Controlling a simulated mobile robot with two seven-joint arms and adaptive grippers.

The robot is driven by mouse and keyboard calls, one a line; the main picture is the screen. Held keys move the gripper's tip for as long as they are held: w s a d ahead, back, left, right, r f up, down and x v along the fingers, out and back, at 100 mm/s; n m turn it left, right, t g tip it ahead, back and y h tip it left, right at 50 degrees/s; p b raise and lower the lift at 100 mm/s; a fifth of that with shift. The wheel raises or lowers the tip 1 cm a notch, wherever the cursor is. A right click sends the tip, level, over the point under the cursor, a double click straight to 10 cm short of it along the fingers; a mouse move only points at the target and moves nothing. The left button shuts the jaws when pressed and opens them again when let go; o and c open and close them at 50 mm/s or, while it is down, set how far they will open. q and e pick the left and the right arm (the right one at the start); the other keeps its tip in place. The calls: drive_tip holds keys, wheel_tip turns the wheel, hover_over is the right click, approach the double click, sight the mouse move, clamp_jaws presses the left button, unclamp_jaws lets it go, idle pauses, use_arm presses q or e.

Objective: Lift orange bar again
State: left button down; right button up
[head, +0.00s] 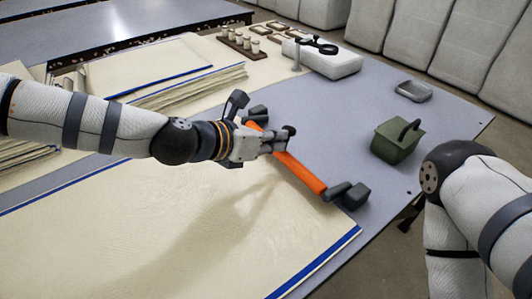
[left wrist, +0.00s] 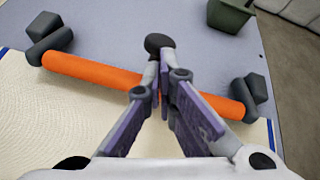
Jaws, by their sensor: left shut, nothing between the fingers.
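The orange bar (head: 304,174) lies at the edge of the cream cloth (head: 190,225), with dark grey blocks at both ends. My left gripper (head: 286,136) is over the bar's far half in the head view. In the left wrist view, the bar (left wrist: 90,70) runs behind the fingers, and its middle is hidden by them. The left gripper (left wrist: 162,52) is shut with nothing between its fingertips. Whether the fingers touch the bar I cannot tell. My right arm shows at the right of the head view, but its gripper does not show.
A green basket (head: 396,142) stands on the grey table (head: 330,125) right of the bar. A white device (head: 325,60), a small grey tray (head: 413,91) and a rack of spools (head: 240,42) stand farther back. Folded cloth stacks (head: 160,75) lie behind my left arm.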

sight(292, 131)
use_arm(q)
drive_tip(key=shift+w+d+r, duration=0.65)
drive_tip(key=shift+d+r, duration=0.25)
drive_tip(key=shift+r, duration=0.1)
drive_tip(key=shift+w+d+r+p, duration=0.45)
drive_tip(key=shift+w+d, duration=0.2)
drive_tip(key=shift+d, duration=0.25)
drive_tip(key=shift+w+d+r, duration=0.15)
drive_tip(key=shift+w+d, duration=0.45)
drive_tip(key=shift+d, duration=0.25)
drive_tip(key=shift+w+d+r, duration=0.15)
drive_tip(key=shift+w+d, duration=0.4)
drive_tip(key=shift+d, duration=0.25)
use_arm(e)
drive_tip(key=shift+w+r, duration=0.55)
